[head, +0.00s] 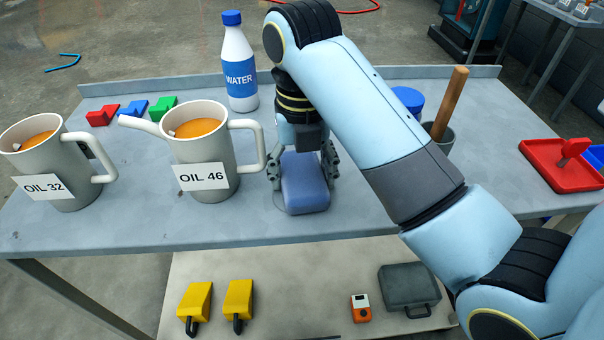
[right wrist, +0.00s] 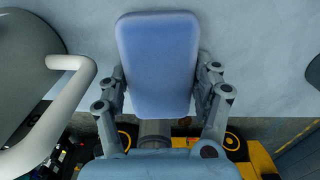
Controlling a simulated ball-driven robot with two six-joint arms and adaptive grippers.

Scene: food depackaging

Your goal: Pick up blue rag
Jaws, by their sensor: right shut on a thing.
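The blue rag (head: 305,184) is a thick rounded blue block near the front edge of the grey table (head: 270,235) in the head view. It fills the upper middle of the right wrist view (right wrist: 157,65). My right gripper (head: 303,172) comes down over it from above, with one finger on each side. In the right wrist view the fingers (right wrist: 160,80) press against its two sides. The gripper is shut on the rag. Whether the rag's underside touches the table cannot be told. My left gripper is not in view.
The OIL 46 jug (head: 196,150) stands just left of the rag, its handle close to my gripper. The OIL 32 jug (head: 45,160) is farther left. A water bottle (head: 239,65) stands behind. A grey pot (head: 440,135) with a wooden handle and a red tray (head: 565,170) are right.

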